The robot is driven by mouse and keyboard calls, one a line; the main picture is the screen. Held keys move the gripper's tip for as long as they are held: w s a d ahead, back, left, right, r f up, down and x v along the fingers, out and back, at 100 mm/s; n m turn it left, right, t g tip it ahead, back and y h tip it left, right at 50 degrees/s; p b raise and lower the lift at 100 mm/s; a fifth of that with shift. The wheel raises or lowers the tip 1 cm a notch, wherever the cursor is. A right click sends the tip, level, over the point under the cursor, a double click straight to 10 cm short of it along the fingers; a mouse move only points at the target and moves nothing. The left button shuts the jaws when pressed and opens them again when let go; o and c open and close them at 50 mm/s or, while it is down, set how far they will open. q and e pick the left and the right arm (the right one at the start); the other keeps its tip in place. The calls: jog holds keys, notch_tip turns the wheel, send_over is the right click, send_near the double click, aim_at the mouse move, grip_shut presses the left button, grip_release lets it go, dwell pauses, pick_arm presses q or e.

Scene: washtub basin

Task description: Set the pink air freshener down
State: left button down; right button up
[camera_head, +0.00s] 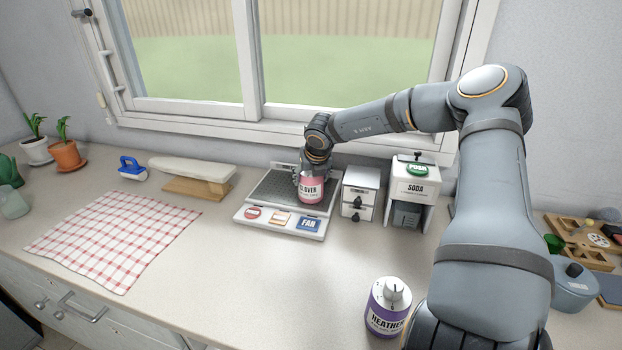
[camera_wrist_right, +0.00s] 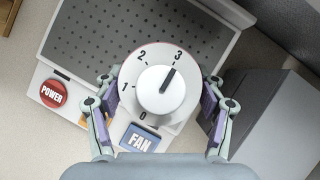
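The pink air freshener (camera_head: 311,188), labelled CLOVER, is upright over the front right part of a dark perforated plate on the fan device (camera_head: 257,218). Whether its base touches the plate cannot be told. My right gripper (camera_head: 313,168) comes down from above with its fingers on both sides of the can. In the right wrist view, the white dial top (camera_wrist_right: 160,90) of the air freshener sits between the finger pads, which appear to press against it. The dial's pointer is near 3. My left gripper is not in view.
A purple HEATHER air freshener (camera_head: 388,306) stands at the counter's front. A checkered cloth (camera_head: 113,243) and small ironing board (camera_head: 192,170) lie left. The middle front counter is clear.

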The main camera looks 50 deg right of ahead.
jog(key=o, duration=0.3)
jog(key=shift+r+p, duration=0.35)
jog(key=shift+r, duration=0.05)
jog(key=p+v, duration=0.1)
jog(key=v, duration=0.3)
jog(key=shift+w, duration=0.15)
jog(key=p+v, duration=0.2)
jog(key=shift+r+p, duration=0.3)
jog(key=shift+r, duration=0.05)
jog(key=p+v, duration=0.2)
jog(key=p, duration=0.5)
jog(key=p+v, duration=0.3)
jog(key=p, duration=0.4)
jog(key=shift+s+a+f+p, duration=0.1)
jog(key=shift+s+p, duration=0.25)
